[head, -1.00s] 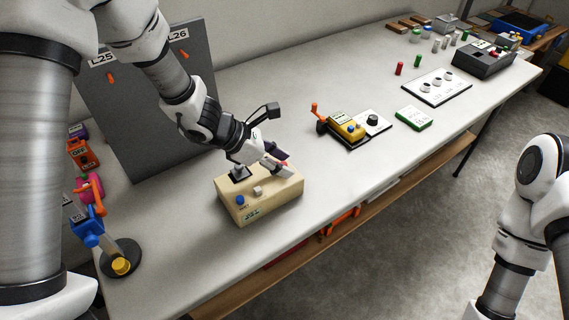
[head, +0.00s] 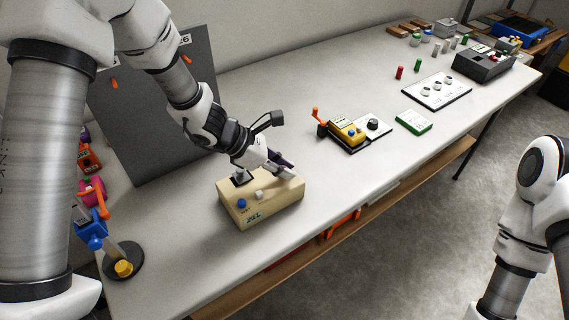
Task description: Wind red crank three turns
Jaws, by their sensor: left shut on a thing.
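A beige box (head: 262,206) stands on the table in the head view, with a blue button, a white button and a label on its front. My left gripper (head: 284,168) is over the back right part of the box's top, with its fingers close together and tilted down to the right. It is shut on the box's red crank, which the fingers now hide. My right arm shows at the right edge, but its gripper is out of the picture.
A grey panel (head: 145,120) stands behind the box on the left. A yellow device with an orange lever (head: 347,131) and a green-edged card (head: 413,121) lie to the right. A blue device (head: 93,229) is at the left. Table between is clear.

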